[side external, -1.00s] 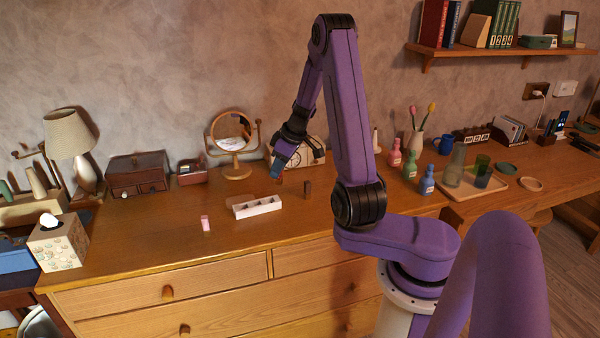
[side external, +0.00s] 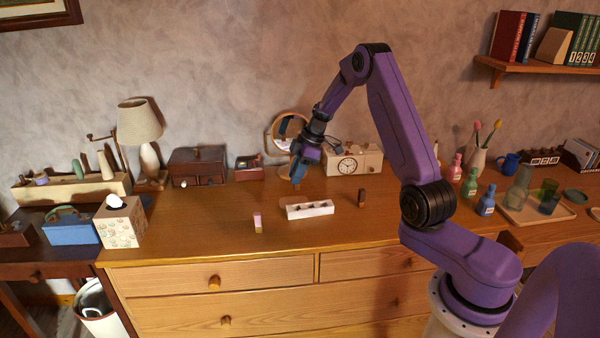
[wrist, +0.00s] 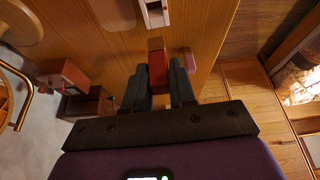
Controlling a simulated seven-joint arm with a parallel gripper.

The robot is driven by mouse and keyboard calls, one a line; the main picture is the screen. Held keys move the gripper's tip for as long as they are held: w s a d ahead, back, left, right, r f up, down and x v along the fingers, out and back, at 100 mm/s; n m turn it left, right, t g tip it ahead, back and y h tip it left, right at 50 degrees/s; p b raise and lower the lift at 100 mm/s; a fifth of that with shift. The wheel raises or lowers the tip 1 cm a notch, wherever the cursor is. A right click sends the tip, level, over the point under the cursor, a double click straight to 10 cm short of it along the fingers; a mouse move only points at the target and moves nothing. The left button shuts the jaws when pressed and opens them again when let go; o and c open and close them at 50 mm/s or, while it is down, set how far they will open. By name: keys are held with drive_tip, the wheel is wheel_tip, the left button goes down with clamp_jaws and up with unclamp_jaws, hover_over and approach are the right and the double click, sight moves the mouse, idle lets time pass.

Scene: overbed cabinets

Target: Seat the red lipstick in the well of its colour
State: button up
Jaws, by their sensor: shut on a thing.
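My gripper (side external: 298,178) is shut on the red lipstick (wrist: 158,68), which shows between the two fingers in the wrist view and has an orange-brown end. In the side external view it is small and mostly hidden by the fingers. The gripper holds it above the dresser top, behind and slightly left of the white well block (side external: 322,209). The block has several dark wells in a row; their colours are too small to tell. Part of the block also shows at the top of the wrist view (wrist: 165,18).
A pink lipstick (side external: 257,219) stands left of the block and a dark brown one (side external: 362,198) stands to its right. A round mirror (side external: 274,146) and a clock (side external: 348,164) stand behind. The dresser top (side external: 200,225) is clear at front left.

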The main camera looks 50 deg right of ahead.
sight(297, 189)
drive_tip(key=shift+f, duration=2.8)
drive_tip(key=shift+f, duration=1.9)
drive_tip(key=o, duration=0.9)
drive_tip(key=shift+r, duration=0.1)
drive_tip(key=v, duration=1.7)
drive_tip(key=shift+s+d, duration=0.1)
drive_tip(key=shift+s, duration=0.05)
